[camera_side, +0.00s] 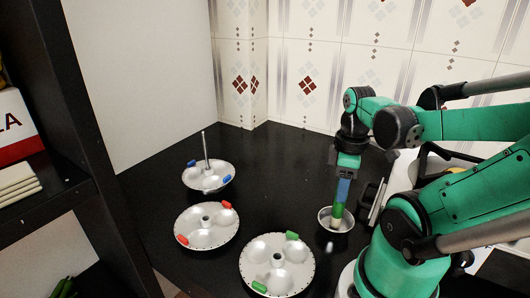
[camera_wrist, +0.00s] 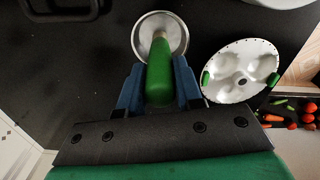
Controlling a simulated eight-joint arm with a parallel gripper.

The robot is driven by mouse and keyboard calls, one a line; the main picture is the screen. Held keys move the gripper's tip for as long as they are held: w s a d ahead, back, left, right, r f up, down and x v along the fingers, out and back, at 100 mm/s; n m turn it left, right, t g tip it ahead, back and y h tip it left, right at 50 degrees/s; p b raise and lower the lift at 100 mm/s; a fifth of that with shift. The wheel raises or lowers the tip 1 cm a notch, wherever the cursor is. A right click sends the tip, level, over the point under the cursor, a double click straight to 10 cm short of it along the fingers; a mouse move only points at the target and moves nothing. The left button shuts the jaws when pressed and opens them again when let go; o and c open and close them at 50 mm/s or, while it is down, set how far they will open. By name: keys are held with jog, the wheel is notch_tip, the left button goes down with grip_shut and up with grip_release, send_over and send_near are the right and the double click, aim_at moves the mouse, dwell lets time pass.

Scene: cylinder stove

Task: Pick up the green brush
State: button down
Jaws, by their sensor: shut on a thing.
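The green brush (camera_side: 337,211) stands nearly upright, with its green handle at the top and a pale lower part over the small metal bowl (camera_side: 350,222). My gripper (camera_side: 342,192) points down, and its blue fingers are shut on the upper handle. In the wrist view the green brush (camera_wrist: 160,78) lies between the two blue fingers of my gripper (camera_wrist: 158,88). Its far end overlaps the metal bowl (camera_wrist: 178,32). I cannot tell whether the brush tip touches the bowl.
A round metal plate with green pieces (camera_side: 255,262) stands left of the bowl. Plates with red pieces (camera_side: 206,240) and blue pieces (camera_side: 207,185) stand farther left; the latter has an upright rod. A dark shelf (camera_side: 85,130) is at the left. The black counter behind is clear.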

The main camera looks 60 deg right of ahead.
notch_tip(320, 180, up, 19)
notch_tip(320, 180, down, 18)
jog(key=shift+f, duration=0.1)
dwell(1.0)
jog(key=shift+f, duration=0.5)
dwell(1.7)
jog(key=shift+r, duration=0.1)
jog(key=shift+r, duration=3.4)
